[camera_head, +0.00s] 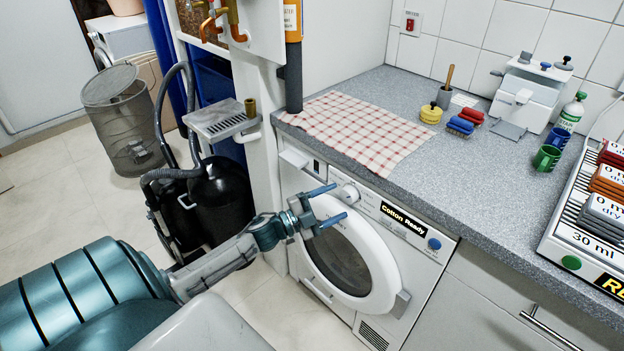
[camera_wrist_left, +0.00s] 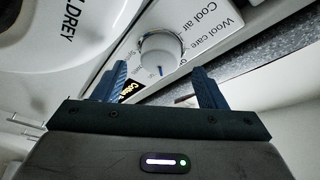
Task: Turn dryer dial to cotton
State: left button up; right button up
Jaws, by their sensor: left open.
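The dryer (camera_head: 390,262) is a white front-loading machine under the counter, with a round door. Its dial (camera_head: 349,193) is a round white knob on the upper front panel; in the left wrist view the dial (camera_wrist_left: 160,54) sits ahead of the gap between my fingers, with a small blue mark on its rim. Labels "Cool air" and "Wool care" show beside it; other labels are partly hidden. A black display (camera_head: 403,219) reads "Cotton Ready". My left gripper (camera_head: 338,203) is open and empty, close in front of the dial; contact cannot be made out. My right gripper is not in view.
A blue button (camera_head: 434,244) sits right of the display. The grey countertop (camera_head: 440,170) overhangs the panel, with a checked cloth (camera_head: 355,128) on it. A black vacuum cleaner (camera_head: 215,195) stands left of the dryer. Floor in front of the vacuum is partly free.

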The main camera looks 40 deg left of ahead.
pick_arm(q)
jog(key=v, duration=0.8)
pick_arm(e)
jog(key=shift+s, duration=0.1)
pick_arm(q)
jog(key=shift+s, duration=0.1)
